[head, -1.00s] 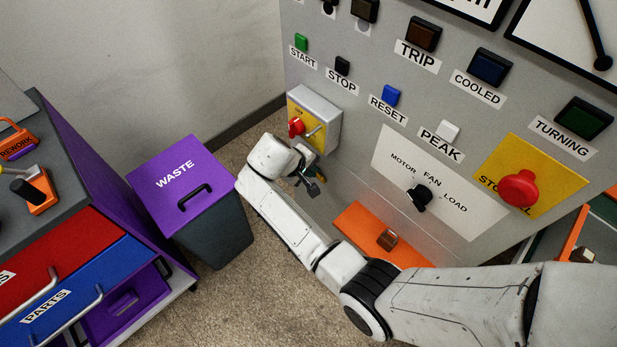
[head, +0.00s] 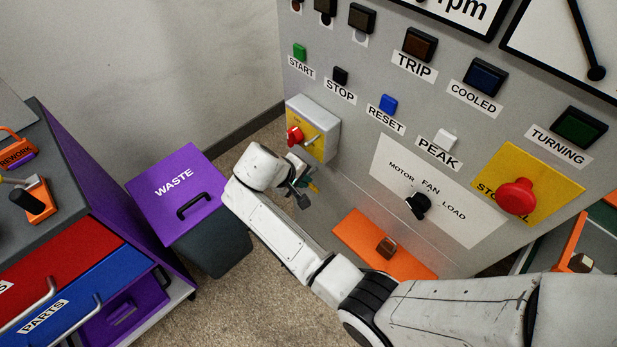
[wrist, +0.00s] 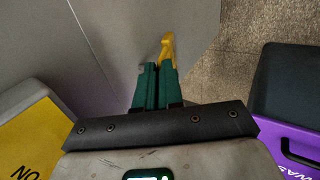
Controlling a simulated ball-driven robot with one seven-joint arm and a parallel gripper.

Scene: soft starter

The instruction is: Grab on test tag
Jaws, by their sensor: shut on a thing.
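My gripper (wrist: 156,82) has green fingers that are closed together in the wrist view. A small yellow piece (wrist: 167,48) with a bent tip stands out at the right fingertip, and the fingers are shut on it. It may be the test tag, but I can read no writing on it. In the head view my gripper (head: 304,190) hangs in front of the grey panel, below the isolator box (head: 322,122), with a bit of yellow and green showing. My wrist hides part of it there.
The isolator box has a yellow face and a red knob (head: 294,137). The grey panel carries buttons, a black selector (head: 418,206) and a red stop button (head: 518,196). An orange piece (head: 365,240) is low on the panel. A purple-lidded waste bin (head: 165,205) stands left of my arm.

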